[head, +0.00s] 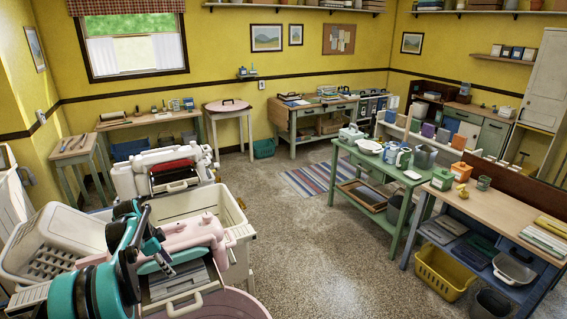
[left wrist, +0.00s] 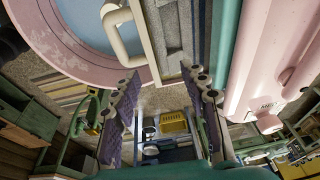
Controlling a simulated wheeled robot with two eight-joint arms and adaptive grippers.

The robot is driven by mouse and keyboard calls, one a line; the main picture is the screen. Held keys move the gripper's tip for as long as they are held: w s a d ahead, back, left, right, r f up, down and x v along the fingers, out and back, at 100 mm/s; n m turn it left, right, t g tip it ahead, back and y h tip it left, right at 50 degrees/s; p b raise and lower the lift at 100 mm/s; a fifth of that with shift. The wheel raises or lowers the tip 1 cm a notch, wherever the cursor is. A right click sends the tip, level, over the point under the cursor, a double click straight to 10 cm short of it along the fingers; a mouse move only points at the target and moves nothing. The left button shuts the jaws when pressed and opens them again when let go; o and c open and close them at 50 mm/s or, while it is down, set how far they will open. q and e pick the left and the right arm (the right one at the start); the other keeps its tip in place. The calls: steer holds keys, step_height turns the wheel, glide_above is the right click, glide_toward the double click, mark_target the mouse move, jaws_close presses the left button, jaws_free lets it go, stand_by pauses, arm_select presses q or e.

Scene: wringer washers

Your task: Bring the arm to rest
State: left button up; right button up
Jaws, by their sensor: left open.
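My left arm, teal and black, comes in at the lower left of the head view. Its gripper (head: 135,228) is beside the pink wringer head (head: 205,235) of the nearest washer; whether they touch cannot be told there. In the left wrist view the two purple-padded fingers (left wrist: 162,76) are spread wide with nothing between them. The pink wringer housing (left wrist: 272,60) is close on the right of that view, and a pale handle (left wrist: 125,30) and grey panel (left wrist: 172,35) lie just beyond the fingertips. My right gripper is not in view.
A white laundry basket (head: 45,240) is left of the washer. A second wringer washer (head: 130,182) with a red roller stands behind. A green table (head: 385,178) and a wooden workbench (head: 500,205) are on the right. The speckled floor (head: 300,245) between is clear.

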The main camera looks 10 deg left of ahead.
arm_select(q)
steer(key=s+d+r+n+t+y+b, duration=0.15)
steer(key=s+d+b, duration=0.25)
steer(key=d, duration=0.7)
steer(key=s+d+r+n+b, duration=0.25)
steer(key=d+b, duration=0.25)
steer(key=d, duration=0.6)
steer(key=s+d+f+n+t+b, duration=0.1)
steer(key=s+d+f+n+b, duration=0.2)
steer(key=s+d+f, duration=0.3)
steer(key=s+d+f+n+t+b, duration=0.2)
steer(key=s+d+f, duration=0.4)
steer(key=s, duration=0.4)
steer(key=shift+s+d+f+n+b, duration=0.2)
steer(key=shift+d+n+b, duration=0.4)
steer(key=shift+b, duration=0.55)
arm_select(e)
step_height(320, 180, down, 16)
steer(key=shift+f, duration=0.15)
arm_select(q)
steer(key=shift+r+t+y, duration=0.1)
steer(key=shift+t+y, duration=0.15)
steer(key=shift+c, duration=0.2)
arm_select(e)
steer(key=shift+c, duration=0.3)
